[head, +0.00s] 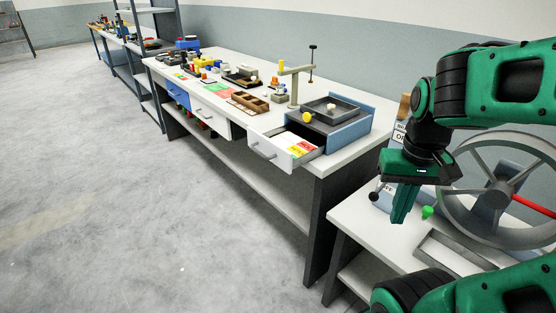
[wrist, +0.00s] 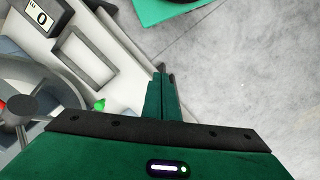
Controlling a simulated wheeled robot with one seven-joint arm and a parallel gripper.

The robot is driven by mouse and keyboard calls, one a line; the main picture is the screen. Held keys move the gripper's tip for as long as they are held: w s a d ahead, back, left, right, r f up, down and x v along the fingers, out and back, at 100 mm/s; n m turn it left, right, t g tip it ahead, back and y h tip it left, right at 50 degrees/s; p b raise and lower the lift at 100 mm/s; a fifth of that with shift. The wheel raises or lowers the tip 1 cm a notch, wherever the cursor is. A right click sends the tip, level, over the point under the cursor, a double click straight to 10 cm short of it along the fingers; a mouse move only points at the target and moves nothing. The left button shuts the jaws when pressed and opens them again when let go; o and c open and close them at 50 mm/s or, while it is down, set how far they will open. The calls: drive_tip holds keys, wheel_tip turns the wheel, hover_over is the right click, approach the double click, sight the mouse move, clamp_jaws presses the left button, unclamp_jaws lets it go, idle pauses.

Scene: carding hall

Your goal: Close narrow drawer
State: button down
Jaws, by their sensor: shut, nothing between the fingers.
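A pale drawer (head: 264,153) with a bar handle stands pulled out at the near end of the long workbench, beside a blue-grey box. Red, yellow and green labelled pieces lie in it. A second pale drawer front (head: 211,119) and a blue one (head: 177,94) are further along the bench; how far these stand out is hard to tell. No label shows which is the narrow drawer. My gripper (head: 398,220) is shut and empty, pointing down to the right of the open drawer and well apart from it. Its closed fingers also show in the wrist view (wrist: 160,78).
A low side table (head: 372,237) at the right bears a spoked handwheel (head: 497,190), a green knob (head: 427,212) and a grey rectangular frame (head: 452,252). The blue-grey box (head: 349,132) carries a dark tray. The concrete floor left of the bench is clear.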

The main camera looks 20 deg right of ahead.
drive_tip(key=w+a+r+n+t+h, duration=0.1)
drive_tip(key=w+a+n+h, duration=0.15)
drive_tip(key=w, duration=0.65)
drive_tip(key=w+a+n+t+h, duration=0.1)
drive_tip(key=w+a+n, duration=0.15)
drive_tip(key=w, duration=0.55)
drive_tip(key=w+a+r+n+t, duration=0.1)
drive_tip(key=w+a+n+t, duration=0.25)
drive_tip(key=w+a, duration=1.05)
approach(280, 164)
wheel_tip(280, 164, down, 4)
drive_tip(key=a, duration=0.3)
drive_tip(key=shift+t, duration=0.25)
drive_tip(key=d, duration=0.1)
drive_tip(key=w+d, duration=0.2)
drive_tip(key=d, duration=0.1)
drive_tip(key=shift+d, duration=0.1)
drive_tip(key=shift+d, duration=0.1)
